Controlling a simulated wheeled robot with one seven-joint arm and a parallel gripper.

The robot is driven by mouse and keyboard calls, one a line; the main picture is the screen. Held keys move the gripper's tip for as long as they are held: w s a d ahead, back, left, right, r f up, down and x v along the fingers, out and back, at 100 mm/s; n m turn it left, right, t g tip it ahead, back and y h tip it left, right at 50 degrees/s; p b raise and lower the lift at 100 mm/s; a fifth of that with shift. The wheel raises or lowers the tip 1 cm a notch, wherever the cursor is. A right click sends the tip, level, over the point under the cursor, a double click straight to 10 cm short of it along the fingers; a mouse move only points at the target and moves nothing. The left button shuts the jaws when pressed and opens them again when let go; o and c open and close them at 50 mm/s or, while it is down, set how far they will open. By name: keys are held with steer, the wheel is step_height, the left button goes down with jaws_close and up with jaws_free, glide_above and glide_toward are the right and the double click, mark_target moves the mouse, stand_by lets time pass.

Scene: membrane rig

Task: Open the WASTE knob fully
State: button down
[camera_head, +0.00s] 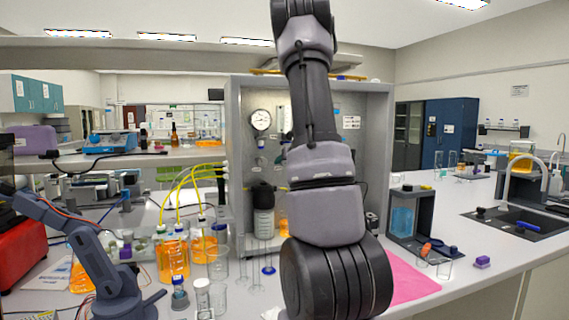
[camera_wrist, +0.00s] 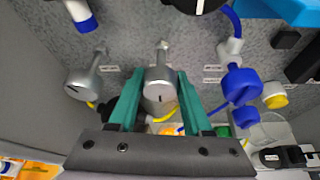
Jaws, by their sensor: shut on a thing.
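In the wrist view my gripper (camera_wrist: 159,73) has its two teal fingers on either side of a grey knob (camera_wrist: 160,91) and is shut on it. The knob sits on a short stem from the speckled grey panel (camera_wrist: 130,25). Its round face has a small dark mark. The labels on the panel are too small to read, so I cannot confirm from lettering that this is the WASTE knob. In the head view my arm hides the gripper and the held knob.
A second grey knob (camera_wrist: 82,84) is left of the held one, and a blue knob (camera_wrist: 240,85) is close on the right. A yellow tube runs behind the fingers. In the head view, a round gauge (camera_head: 260,120) and a dark-topped bottle (camera_head: 263,212) are left of my arm.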

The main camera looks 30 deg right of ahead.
steer(key=shift+f, duration=0.15)
steer(key=shift+c, duration=1.7)
jaws_free()
steer(key=v, duration=1)
steer(key=shift+s+r, duration=0.25)
steer(key=shift+s, duration=0.1)
